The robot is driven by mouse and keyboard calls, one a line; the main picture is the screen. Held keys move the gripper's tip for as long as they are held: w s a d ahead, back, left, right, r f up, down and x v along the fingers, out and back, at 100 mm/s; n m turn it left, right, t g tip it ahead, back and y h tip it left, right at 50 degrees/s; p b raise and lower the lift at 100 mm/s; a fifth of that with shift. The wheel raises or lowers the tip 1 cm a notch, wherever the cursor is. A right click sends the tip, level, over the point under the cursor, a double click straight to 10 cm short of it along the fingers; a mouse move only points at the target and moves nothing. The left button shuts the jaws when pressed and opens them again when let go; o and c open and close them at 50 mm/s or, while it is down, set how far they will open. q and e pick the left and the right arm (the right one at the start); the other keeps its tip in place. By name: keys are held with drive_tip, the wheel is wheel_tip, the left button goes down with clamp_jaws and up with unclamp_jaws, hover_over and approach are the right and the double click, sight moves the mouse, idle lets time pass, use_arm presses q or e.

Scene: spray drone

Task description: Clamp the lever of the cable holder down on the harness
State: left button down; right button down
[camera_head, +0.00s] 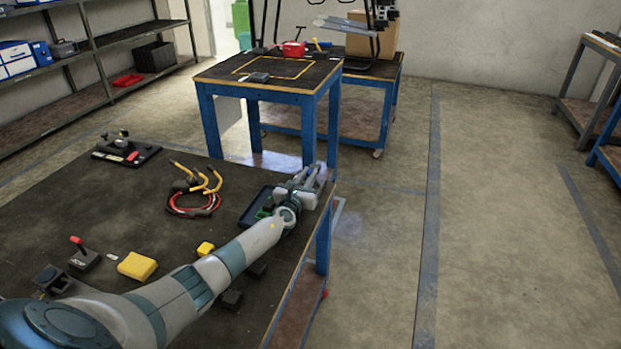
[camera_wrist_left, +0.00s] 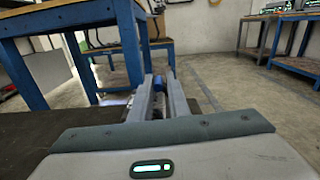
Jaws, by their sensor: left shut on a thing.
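The harness (camera_head: 193,203), a red cable loop with yellow-ended branches, lies on the dark table. A small black device with an upright red-tipped lever (camera_head: 84,254) stands at the table's left. A black base with a clamp-like fitting and a red patch (camera_head: 126,151) sits at the far left edge; I cannot tell which of these two is the cable holder. My left gripper (camera_head: 312,182) is at the table's right edge, well right of the harness. In the left wrist view its fingers (camera_wrist_left: 158,92) are close together on something small and dark that I cannot make out. My right gripper is not in view.
A dark tray (camera_head: 255,208) with a green item lies beside my left gripper. Yellow blocks (camera_head: 137,266) and small black pieces (camera_head: 232,299) lie nearer me. A blue-legged table (camera_head: 215,72) stands behind. The floor to the right is clear.

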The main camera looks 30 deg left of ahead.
use_arm(q)
drive_tip(key=shift+s+a+f, duration=0.1)
drive_tip(key=shift+f, duration=0.1)
drive_tip(key=c, duration=1.7)
unclamp_jaws()
drive_tip(key=shift+a, duration=0.1)
drive_tip(key=shift+c, duration=0.2)
drive_tip(key=shift+r, duration=0.1)
drive_tip(key=shift+s, duration=0.1)
